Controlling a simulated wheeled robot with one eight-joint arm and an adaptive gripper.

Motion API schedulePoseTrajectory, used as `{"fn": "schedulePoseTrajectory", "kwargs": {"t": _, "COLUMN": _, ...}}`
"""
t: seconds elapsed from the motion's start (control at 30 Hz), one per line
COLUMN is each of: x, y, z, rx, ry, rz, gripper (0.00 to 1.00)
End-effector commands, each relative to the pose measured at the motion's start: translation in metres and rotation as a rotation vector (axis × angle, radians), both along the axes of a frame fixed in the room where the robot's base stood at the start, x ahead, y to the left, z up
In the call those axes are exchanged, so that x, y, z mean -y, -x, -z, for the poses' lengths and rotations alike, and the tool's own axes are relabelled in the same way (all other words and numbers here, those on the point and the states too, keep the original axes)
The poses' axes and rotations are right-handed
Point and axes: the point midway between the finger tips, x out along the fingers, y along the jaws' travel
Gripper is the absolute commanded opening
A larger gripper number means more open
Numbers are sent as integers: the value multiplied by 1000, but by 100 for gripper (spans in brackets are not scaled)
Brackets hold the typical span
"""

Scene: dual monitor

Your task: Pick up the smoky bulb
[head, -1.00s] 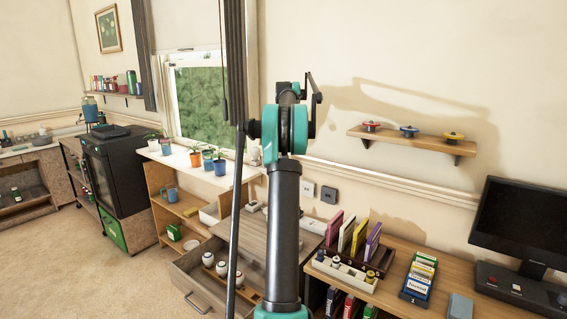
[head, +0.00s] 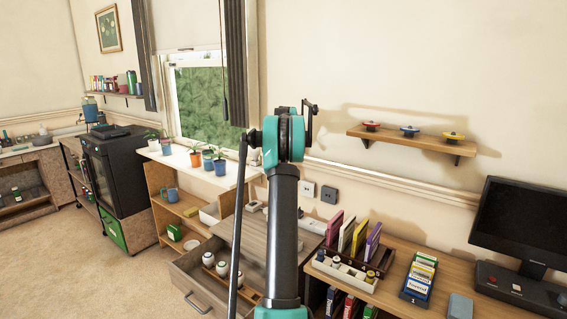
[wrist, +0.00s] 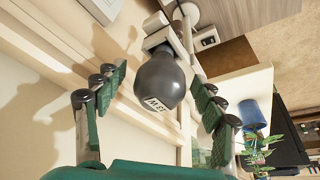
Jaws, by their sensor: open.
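The smoky bulb (wrist: 160,82) is dark grey and round, with a printed label near its lower edge. In the wrist view it shows between the two fingers of my gripper (wrist: 160,88), its base pointing up in the picture toward a pale holder (wrist: 160,28). My gripper is open, with visible space on both sides of the bulb. How far the fingertips reach around it in depth I cannot tell. In the head view my arm hides the gripper, and I cannot make out the smoky bulb.
An open drawer (head: 195,299) holds several white bulbs (head: 208,259). Potted plants (head: 220,165) stand on the white-topped shelf unit; a blue pot (wrist: 252,112) shows at right in the wrist view. The desk at right carries book racks and a monitor (head: 528,225).

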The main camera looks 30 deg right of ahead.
Motion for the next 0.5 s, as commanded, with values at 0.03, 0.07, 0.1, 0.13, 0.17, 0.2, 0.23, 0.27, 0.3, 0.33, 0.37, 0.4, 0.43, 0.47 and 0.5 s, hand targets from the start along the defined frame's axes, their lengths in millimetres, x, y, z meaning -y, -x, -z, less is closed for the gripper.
{"fn": "schedulePoseTrajectory", "kwargs": {"t": 0.03, "x": 0, "y": 0, "z": 0, "rx": 0, "ry": 0, "rz": 0, "gripper": 70}}
{"fn": "schedulePoseTrajectory", "kwargs": {"t": 0.07, "x": 0, "y": 0, "z": 0, "rx": 0, "ry": 0, "rz": 0, "gripper": 70}}
{"fn": "schedulePoseTrajectory", "kwargs": {"t": 0.1, "x": 0, "y": 0, "z": 0, "rx": 0, "ry": 0, "rz": 0, "gripper": 70}}
{"fn": "schedulePoseTrajectory", "kwargs": {"t": 0.13, "x": 0, "y": 0, "z": 0, "rx": 0, "ry": 0, "rz": 0, "gripper": 68}}
{"fn": "schedulePoseTrajectory", "kwargs": {"t": 0.17, "x": 0, "y": 0, "z": 0, "rx": 0, "ry": 0, "rz": 0, "gripper": 65}}
{"fn": "schedulePoseTrajectory", "kwargs": {"t": 0.2, "x": 0, "y": 0, "z": 0, "rx": 0, "ry": 0, "rz": 0, "gripper": 60}}
{"fn": "schedulePoseTrajectory", "kwargs": {"t": 0.23, "x": 0, "y": 0, "z": 0, "rx": 0, "ry": 0, "rz": 0, "gripper": 56}}
{"fn": "schedulePoseTrajectory", "kwargs": {"t": 0.27, "x": 0, "y": 0, "z": 0, "rx": 0, "ry": 0, "rz": 0, "gripper": 52}}
{"fn": "schedulePoseTrajectory", "kwargs": {"t": 0.3, "x": 0, "y": 0, "z": 0, "rx": 0, "ry": 0, "rz": 0, "gripper": 47}}
{"fn": "schedulePoseTrajectory", "kwargs": {"t": 0.33, "x": 0, "y": 0, "z": 0, "rx": 0, "ry": 0, "rz": 0, "gripper": 44}}
{"fn": "schedulePoseTrajectory", "kwargs": {"t": 0.37, "x": 0, "y": 0, "z": -1, "rx": 0, "ry": 0, "rz": 0, "gripper": 40}}
{"fn": "schedulePoseTrajectory", "kwargs": {"t": 0.4, "x": 0, "y": 0, "z": -1, "rx": 0, "ry": 0, "rz": 0, "gripper": 35}}
{"fn": "schedulePoseTrajectory", "kwargs": {"t": 0.43, "x": 0, "y": 0, "z": -1, "rx": 0, "ry": 0, "rz": 0, "gripper": 31}}
{"fn": "schedulePoseTrajectory", "kwargs": {"t": 0.47, "x": 0, "y": 0, "z": -1, "rx": 0, "ry": 0, "rz": 0, "gripper": 27}}
{"fn": "schedulePoseTrajectory", "kwargs": {"t": 0.5, "x": 0, "y": 0, "z": -1, "rx": 0, "ry": 0, "rz": 0, "gripper": 22}}
